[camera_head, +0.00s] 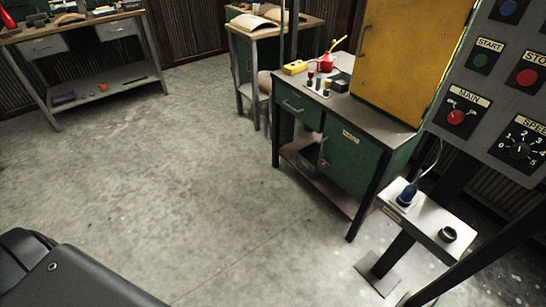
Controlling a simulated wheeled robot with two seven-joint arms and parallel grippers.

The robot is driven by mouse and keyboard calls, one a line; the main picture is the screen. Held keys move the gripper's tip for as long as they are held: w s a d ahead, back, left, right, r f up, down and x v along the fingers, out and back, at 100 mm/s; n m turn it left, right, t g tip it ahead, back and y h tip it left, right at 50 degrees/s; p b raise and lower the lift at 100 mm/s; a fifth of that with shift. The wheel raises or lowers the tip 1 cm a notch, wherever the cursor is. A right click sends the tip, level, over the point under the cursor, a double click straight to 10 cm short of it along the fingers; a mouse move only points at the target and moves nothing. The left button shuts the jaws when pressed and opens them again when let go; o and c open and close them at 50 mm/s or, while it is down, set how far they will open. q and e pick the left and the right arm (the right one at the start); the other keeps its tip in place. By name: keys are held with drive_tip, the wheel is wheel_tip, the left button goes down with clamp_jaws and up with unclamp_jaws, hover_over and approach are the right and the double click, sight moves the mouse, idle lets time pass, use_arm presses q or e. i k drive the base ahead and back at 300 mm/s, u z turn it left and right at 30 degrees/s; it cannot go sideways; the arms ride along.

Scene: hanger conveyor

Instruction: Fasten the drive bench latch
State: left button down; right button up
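A green bench (350,160) with a grey metal top stands right of centre, with a drawer and a cabinet door. A small label on its door is too blurred to read. A small red and metal fitting (323,163) sits at the door's left side; I cannot tell whether it is the latch or how it is set. A large yellow panel (410,55) stands on the bench top, with a handle on its left edge. Neither of my grippers is in view. A dark part at the lower left seems to be mine.
A control panel (500,95) with buttons and dials fills the upper right. Below it, a small stand (430,222) holds a blue plug and a black ring. A red oil can (326,63) is on the green bench. A workbench (90,75) stands upper left. The middle floor is clear.

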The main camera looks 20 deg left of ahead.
sight(323, 165)
drive_tip(key=z, duration=0.9)
drive_tip(key=i, duration=0.45)
drive_tip(key=u, duration=2)
